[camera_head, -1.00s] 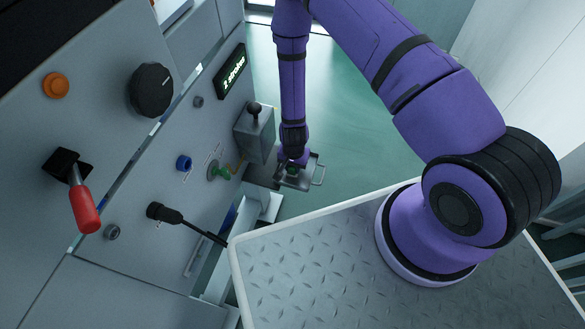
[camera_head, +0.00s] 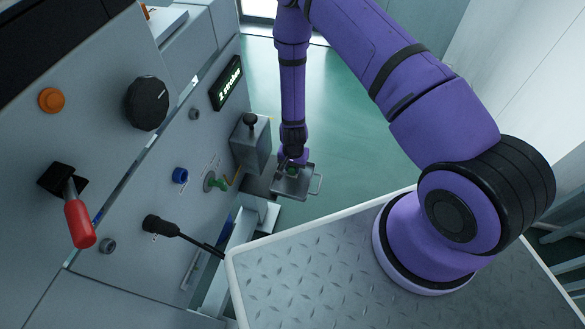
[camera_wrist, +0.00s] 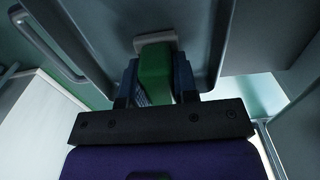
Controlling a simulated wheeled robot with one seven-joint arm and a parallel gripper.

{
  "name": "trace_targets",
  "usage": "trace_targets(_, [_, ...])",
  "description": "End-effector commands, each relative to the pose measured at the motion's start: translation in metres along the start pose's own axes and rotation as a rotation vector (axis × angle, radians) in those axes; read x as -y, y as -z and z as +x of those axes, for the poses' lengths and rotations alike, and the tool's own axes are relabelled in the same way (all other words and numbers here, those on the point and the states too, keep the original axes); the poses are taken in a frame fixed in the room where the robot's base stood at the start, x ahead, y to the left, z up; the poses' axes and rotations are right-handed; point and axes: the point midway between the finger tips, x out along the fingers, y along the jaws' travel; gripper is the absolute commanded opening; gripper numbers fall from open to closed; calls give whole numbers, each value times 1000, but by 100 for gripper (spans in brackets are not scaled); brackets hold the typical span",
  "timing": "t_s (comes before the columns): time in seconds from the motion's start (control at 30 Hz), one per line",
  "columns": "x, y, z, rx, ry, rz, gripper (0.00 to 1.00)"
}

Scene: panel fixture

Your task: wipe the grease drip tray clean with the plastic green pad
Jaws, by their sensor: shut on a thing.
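The grease drip tray (camera_head: 304,184) is a shallow grey metal tray with a loop handle on its right, beside the panel's lower end. In the wrist view its grey underside or wall (camera_wrist: 205,30) fills the top, with the handle at upper left. My gripper (camera_head: 292,163) points down over the tray's far part. The wrist view shows my gripper (camera_wrist: 157,85) shut on the green pad (camera_wrist: 155,72), which is upright between the fingers. The pad's end meets a pale grey piece against the tray. Whether it presses on the tray floor, and any grease, I cannot tell.
The grey panel at left carries a black knob (camera_head: 147,103), a red-handled lever (camera_head: 78,222), a black lever (camera_head: 165,227), a green valve (camera_head: 216,183) and a display (camera_head: 228,84) reading "2 strokes". A grey box (camera_head: 250,145) stands close left of the tray. Green floor lies open to the right.

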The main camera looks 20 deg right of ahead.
Motion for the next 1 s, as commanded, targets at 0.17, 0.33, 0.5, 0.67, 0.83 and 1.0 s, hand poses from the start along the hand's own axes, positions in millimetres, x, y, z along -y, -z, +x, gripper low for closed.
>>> trace_targets(0.17, [0, 2, 1, -3, 0, 1, 1])
trace_targets(0.33, [0, 2, -8, -4, 1, 1, 1])
trace_targets(0.5, [0, 1, -23, -4, 1, 0, 1])
trace_targets(0.67, [1, 2, -37, -4, 2, 0, 1])
trace_targets(0.83, [0, 1, -51, -3, 1, 0, 1])
trace_targets(1.0, [0, 1, -66, -4, 1, 0, 1])
